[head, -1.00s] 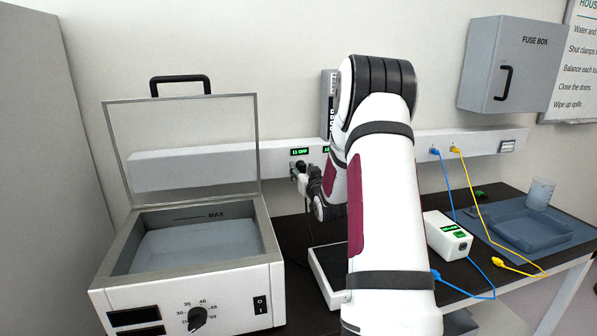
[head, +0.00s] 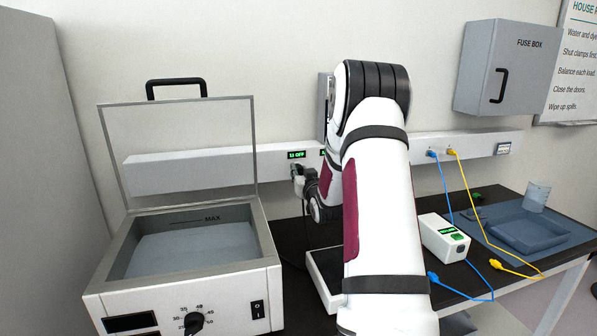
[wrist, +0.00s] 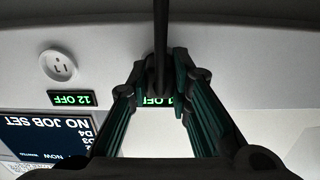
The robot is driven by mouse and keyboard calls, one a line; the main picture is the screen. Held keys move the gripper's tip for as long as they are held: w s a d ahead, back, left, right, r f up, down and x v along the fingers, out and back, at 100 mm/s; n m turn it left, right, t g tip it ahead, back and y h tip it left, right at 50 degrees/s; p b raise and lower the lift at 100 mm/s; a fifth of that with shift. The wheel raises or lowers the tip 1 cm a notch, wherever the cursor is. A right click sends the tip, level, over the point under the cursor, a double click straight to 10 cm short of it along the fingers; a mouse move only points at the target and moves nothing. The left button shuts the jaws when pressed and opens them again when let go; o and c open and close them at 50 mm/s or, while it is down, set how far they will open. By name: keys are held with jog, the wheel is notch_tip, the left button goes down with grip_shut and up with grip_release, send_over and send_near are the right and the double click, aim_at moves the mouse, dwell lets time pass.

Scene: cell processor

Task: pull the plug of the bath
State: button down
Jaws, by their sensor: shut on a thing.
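The bath (head: 103,288) stands at the left of the bench with its clear lid raised; grey-blue liquid shows inside. My gripper (head: 298,174) is at the white wall socket strip (head: 190,170), just below a green "11 OFF" display (head: 296,155). In the upside-down wrist view, my gripper (wrist: 158,80) is shut on a dark plug (wrist: 152,66) in front of the strip. Its black cord (wrist: 161,28) runs to the top of the picture. The fingers partly cover the display there. I cannot tell whether the plug is still seated in its socket.
An empty socket (wrist: 58,65) marked "12 OFF" is beside the plug. Blue (head: 444,180) and yellow (head: 466,190) cables run from the strip on the right. A white box (head: 440,240) and blue tray (head: 530,238) are on the bench. My arm hides the middle.

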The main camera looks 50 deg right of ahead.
jog(key=shift+s+a, duration=0.15)
jog(key=shift+s, duration=0.2)
jog(key=shift+p+v, duration=0.55)
jog(key=shift+v, duration=0.35)
